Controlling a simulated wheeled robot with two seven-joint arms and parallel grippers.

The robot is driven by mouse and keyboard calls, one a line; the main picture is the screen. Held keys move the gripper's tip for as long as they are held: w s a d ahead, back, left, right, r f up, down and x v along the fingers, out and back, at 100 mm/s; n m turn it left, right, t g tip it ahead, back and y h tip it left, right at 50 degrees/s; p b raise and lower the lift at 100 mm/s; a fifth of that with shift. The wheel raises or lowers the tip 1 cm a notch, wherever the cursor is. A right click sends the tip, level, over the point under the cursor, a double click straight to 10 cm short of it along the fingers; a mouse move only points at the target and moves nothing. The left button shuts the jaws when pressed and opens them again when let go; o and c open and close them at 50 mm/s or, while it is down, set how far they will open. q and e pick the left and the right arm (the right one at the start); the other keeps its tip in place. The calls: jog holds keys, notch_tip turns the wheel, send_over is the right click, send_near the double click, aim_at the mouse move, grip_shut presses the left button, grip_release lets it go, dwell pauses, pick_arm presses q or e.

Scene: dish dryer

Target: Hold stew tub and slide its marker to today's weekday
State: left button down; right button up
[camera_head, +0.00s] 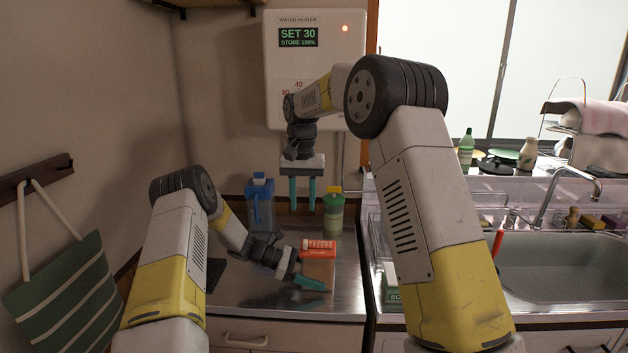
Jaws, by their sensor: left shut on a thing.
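A tub with an orange-red lid and brownish sides (320,268) stands on the steel counter, and I take it to be the stew tub. Pale lettering on its lid is too small to read, and I cannot make out the marker. My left gripper (304,273) is shut on this tub from its left side. One teal finger shows along the near face, and the other is mostly hidden. My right gripper (302,191) points down above and behind the tub, its two teal fingers apart with nothing between them.
A water heater (320,75) hangs on the wall. A sink (560,270) lies right. The counter front (285,302) is clear.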

pick_arm(q)
jog(key=shift+c, duration=0.8)
grip_release()
